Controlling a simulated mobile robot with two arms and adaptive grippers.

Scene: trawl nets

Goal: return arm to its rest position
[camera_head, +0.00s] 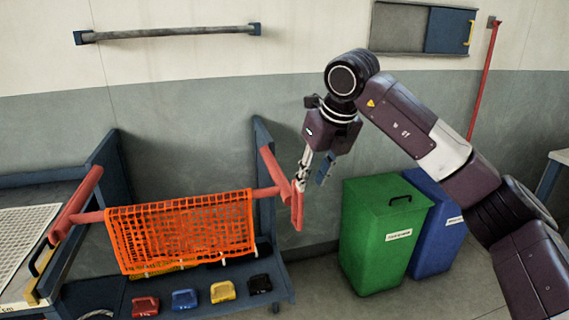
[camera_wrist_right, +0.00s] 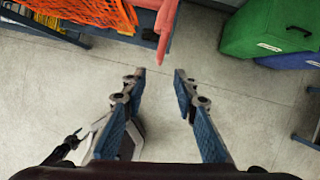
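My right arm (camera_head: 405,125) comes in from the right in the head view and bends down at the wrist. Its gripper (camera_head: 312,180) hangs beside the right end of the red net frame (camera_head: 297,205). In the right wrist view the two fingers of the right gripper (camera_wrist_right: 160,80) stand apart with bare floor between them. It is open and holds nothing. The red post end also shows in the wrist view (camera_wrist_right: 166,35), beyond the fingertips. I cannot tell whether the gripper touches it.
An orange net (camera_head: 182,230) hangs on the frame over a blue rack shelf (camera_head: 220,305) with several coloured blocks. A green bin (camera_head: 380,240) and a blue bin (camera_head: 437,225) stand right of the gripper. A wall bar (camera_head: 170,33) is behind. Floor between rack and bins is clear.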

